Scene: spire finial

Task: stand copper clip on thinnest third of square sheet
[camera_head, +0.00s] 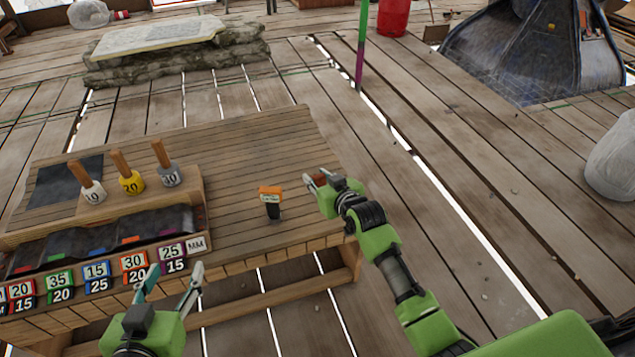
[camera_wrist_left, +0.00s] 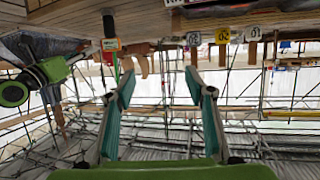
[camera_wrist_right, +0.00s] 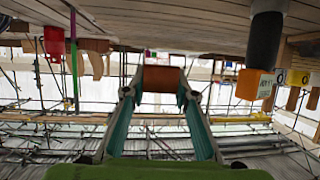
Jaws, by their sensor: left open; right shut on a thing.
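A small copper-brown block (camera_head: 321,179), which looks like the copper clip, is between the fingertips of my right gripper (camera_head: 318,184), shut on it near the table's right edge. The clip also shows in the right wrist view (camera_wrist_right: 165,79), across the fingertips. A dark flat sheet (camera_head: 62,182) lies at the table's far left. Its thirds cannot be told apart, and the numbered tools partly cover its near right side. My left gripper (camera_head: 170,280) is open and empty in front of the table's near edge.
Wooden-handled tools with white (camera_head: 94,193), yellow (camera_head: 131,183) and grey (camera_head: 170,177) numbered heads stand in a rack. A tray (camera_head: 195,244) with coloured number labels lies in front. A black tool with an orange top (camera_head: 271,192) stands mid-table. The table's back middle is clear.

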